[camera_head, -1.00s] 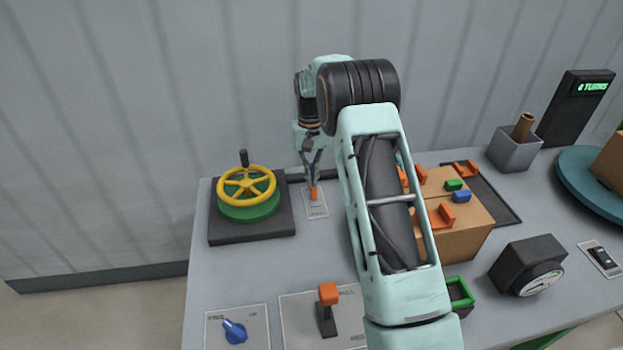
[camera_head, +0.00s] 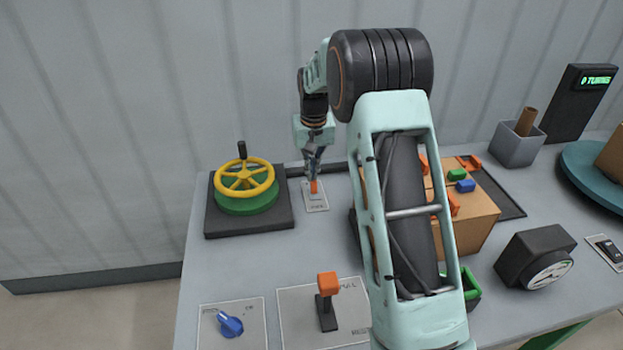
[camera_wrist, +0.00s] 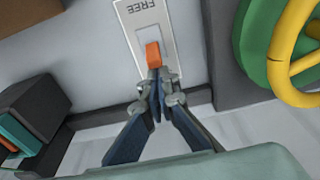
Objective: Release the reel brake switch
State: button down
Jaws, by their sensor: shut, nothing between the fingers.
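The brake switch is a small orange lever (camera_head: 314,187) on a pale plate (camera_head: 317,205) on the table, right of the yellow handwheel. In the wrist view the orange lever (camera_wrist: 153,54) stands on its plate (camera_wrist: 145,20), whose far end reads "FREE". My gripper (camera_head: 313,178) is shut with nothing between its fingers. Its fingertips (camera_wrist: 155,72) are right at the lever's near side, on the side away from the "FREE" label. They look to be touching it or nearly so; I cannot tell which. The plate's other end is hidden by my fingers.
A yellow handwheel (camera_head: 244,180) on a green hub stands close to the left. A cardboard box (camera_head: 475,222) with coloured blocks lies to the right, partly behind my arm. An orange-topped lever (camera_head: 327,285) and a blue knob (camera_head: 229,323) are at the front.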

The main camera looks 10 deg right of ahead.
aim_at(313, 183)
jog(key=s+t+b, duration=0.1)
jog(key=t+b, duration=0.1)
jog(key=b, duration=0.3)
jog(key=s+t+b, duration=0.1)
jog(key=b, duration=0.3)
jog(key=shift+s+f+t+b, duration=0.2)
jog(key=shift+t+b, duration=0.15)
jog(key=shift+t, duration=0.05)
jog(key=shift+r, duration=0.55)
jog(key=shift+r+p, duration=0.8)
jog(key=v, duration=1.2)
jog(key=shift+s, duration=0.15)
